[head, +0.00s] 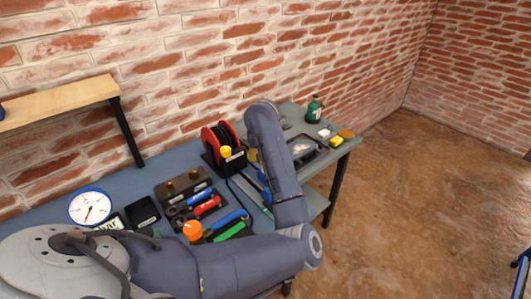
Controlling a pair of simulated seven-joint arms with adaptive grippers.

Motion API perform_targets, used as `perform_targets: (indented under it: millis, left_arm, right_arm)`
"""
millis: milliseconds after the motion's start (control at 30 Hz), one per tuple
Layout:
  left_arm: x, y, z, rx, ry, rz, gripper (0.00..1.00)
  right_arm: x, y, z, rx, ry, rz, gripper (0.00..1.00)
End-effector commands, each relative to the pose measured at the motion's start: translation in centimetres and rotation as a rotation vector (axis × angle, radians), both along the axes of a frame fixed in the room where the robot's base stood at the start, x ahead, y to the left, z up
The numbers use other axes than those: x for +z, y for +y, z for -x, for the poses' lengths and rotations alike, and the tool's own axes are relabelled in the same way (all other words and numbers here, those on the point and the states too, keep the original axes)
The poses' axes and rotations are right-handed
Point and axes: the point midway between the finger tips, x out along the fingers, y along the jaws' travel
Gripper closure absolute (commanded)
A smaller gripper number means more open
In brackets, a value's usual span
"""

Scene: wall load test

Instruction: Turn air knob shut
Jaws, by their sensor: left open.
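I cannot tell for sure which knob is the air knob. A yellow knob (225,152) sits on the front of the red hose reel (222,140). A dark block (183,186) with two brass-coloured fittings lies left of it, and an orange knob-like piece (193,230) is nearer me. My left arm reaches over the bench and bends upward, its wrist right of the reel. Only a little of my left gripper (285,124) shows beside the wrist; it is open, its fingertips mostly hidden. My right gripper is out of view.
On the blue-grey bench (140,184) are a round white gauge (90,207), red and blue hand tools (205,206), a dark tray (304,149) and a green bottle (314,108). A wooden shelf (60,103) stands at left.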

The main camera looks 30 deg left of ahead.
Motion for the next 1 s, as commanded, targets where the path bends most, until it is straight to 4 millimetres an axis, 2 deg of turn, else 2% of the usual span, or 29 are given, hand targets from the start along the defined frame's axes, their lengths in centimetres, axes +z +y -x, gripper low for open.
perform_targets:
  millis: [200, 400, 833, 933, 1000]
  left_arm:
    - [2.1, -0.4, 0.7, 0.001, -0.001, 0.0, 0.41]
    - [2.6, -0.5, 1.0, 0.0, 0.001, 0.0, 0.41]
    - [2.6, -0.4, 1.1, 0.001, 0.005, -0.004, 0.41]
    - [1.8, 0.5, 1.8, 0.028, 0.051, -0.049, 0.41]
    - [0.6, 1.9, 2.9, 0.067, 0.125, -0.125, 0.41]
  right_arm:
    - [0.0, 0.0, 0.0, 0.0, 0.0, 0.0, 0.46]
    - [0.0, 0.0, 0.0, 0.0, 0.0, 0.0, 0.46]
    - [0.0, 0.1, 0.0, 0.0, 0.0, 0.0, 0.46]
    - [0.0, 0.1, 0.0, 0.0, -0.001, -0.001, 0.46]
    - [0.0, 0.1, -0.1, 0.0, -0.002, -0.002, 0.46]
